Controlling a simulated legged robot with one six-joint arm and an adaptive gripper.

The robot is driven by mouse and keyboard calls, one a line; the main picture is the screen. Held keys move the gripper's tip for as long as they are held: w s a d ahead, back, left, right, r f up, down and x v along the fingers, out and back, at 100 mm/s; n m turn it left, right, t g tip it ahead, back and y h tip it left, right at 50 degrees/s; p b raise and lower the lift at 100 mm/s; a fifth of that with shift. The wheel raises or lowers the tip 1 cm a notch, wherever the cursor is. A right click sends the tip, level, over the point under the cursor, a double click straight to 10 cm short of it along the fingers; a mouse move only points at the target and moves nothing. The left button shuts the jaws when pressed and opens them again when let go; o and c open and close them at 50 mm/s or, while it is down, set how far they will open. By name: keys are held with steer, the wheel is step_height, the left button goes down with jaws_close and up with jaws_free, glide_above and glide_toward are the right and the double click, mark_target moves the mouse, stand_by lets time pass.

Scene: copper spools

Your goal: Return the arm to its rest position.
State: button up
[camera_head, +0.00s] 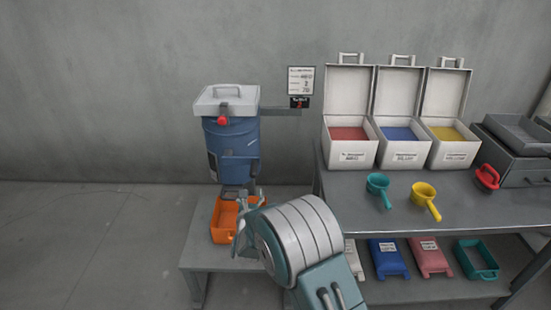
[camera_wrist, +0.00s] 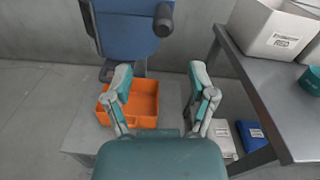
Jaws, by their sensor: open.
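My gripper (camera_head: 246,215) is in front of the low bench in the head view, partly hidden behind my own wrist. In the wrist view my gripper (camera_wrist: 163,92) has its two fingers spread apart with nothing between them. An orange tray (camera_head: 224,226) sits on the low bench (camera_head: 195,258), beyond the fingers. The orange tray also shows in the wrist view (camera_wrist: 146,105) and looks empty. A blue hopper (camera_head: 231,150) with a white lid stands above the tray. My arm reaches in from the lower right of the head view.
A grey table (camera_head: 350,205) on the right carries open white boxes (camera_head: 350,150) with red, blue and yellow contents. Teal (camera_head: 378,187), yellow (camera_head: 425,197) and red (camera_head: 487,177) scoops lie on it. The floor at left is clear.

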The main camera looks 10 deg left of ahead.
steer(key=d+r+n+g, duration=0.3)
steer(key=d+r+n, duration=0.55)
steer(key=r, duration=0.25)
steer(key=s+d+r+n+g, duration=0.1)
steer(key=s+d+r+n, duration=0.25)
steer(key=d, duration=0.25)
steer(key=s+d+r+n+g, duration=0.2)
steer(key=s+d+r+n, duration=0.15)
steer(key=d, duration=0.25)
steer(key=s+d+n+g+h, duration=0.2)
steer(key=s+d+n, duration=0.6)
steer(key=s, duration=0.6)
steer(key=s+d+n+g+h, duration=0.2)
steer(key=s+d+n, duration=0.5)
steer(key=s+d, duration=0.4)
steer(key=s+g, duration=0.1)
steer(key=s, duration=0.1)
steer(key=shift+s+n+g+h, duration=0.3)
steer(key=shift+s+n+g, duration=0.05)
steer(key=shift+s+g, duration=0.05)
steer(key=shift+a, duration=0.1)
